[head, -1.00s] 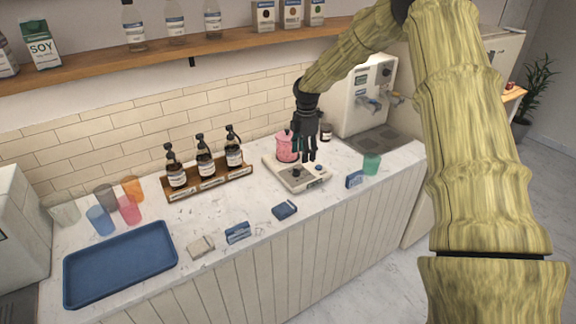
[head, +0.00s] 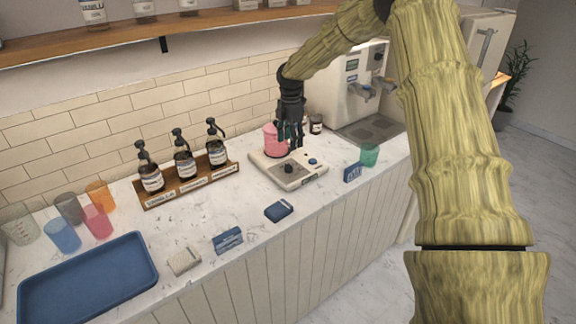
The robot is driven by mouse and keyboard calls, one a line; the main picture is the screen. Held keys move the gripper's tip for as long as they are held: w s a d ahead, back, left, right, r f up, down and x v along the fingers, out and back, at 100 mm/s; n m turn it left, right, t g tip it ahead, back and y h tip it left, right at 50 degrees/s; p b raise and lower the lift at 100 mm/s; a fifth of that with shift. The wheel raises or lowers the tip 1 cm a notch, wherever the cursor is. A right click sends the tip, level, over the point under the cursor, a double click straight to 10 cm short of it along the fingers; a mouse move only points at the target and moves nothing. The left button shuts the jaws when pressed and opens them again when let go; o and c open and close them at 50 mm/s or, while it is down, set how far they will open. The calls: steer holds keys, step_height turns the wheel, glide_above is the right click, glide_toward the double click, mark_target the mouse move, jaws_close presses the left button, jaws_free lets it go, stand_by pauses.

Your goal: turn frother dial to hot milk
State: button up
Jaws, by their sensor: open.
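The frother (head: 299,178) is a flat cream base on the counter with a dark dial (head: 288,168) on its front part and a small blue button (head: 312,161) to the right of it. A pink jug (head: 270,140) stands at the base's back left. My gripper (head: 291,141) is open and points down above the back of the base, just right of the jug and partly in front of it. It appears apart from the dial, which lies in front of and below the fingers. The dial's markings are too small to read.
A rack of pump bottles (head: 188,190) stands left of the frother. A green cup (head: 370,155) and a blue box (head: 353,172) stand to the right. A dark blue item (head: 279,211) lies in front. A dispenser (head: 345,85) stands at the back right.

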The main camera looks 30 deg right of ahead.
mark_target(289, 167)
steer(key=f+p, duration=0.1)
steer(key=f, duration=0.2)
steer(key=f+p, duration=0.1)
steer(key=f, duration=0.3)
steer(key=f+p, duration=0.1)
steer(key=f, duration=0.2)
steer(key=shift+w+a+f+p, duration=0.1)
steer(key=shift+a+f+p, duration=0.15)
steer(key=shift+p, duration=0.15)
steer(key=c, duration=1)
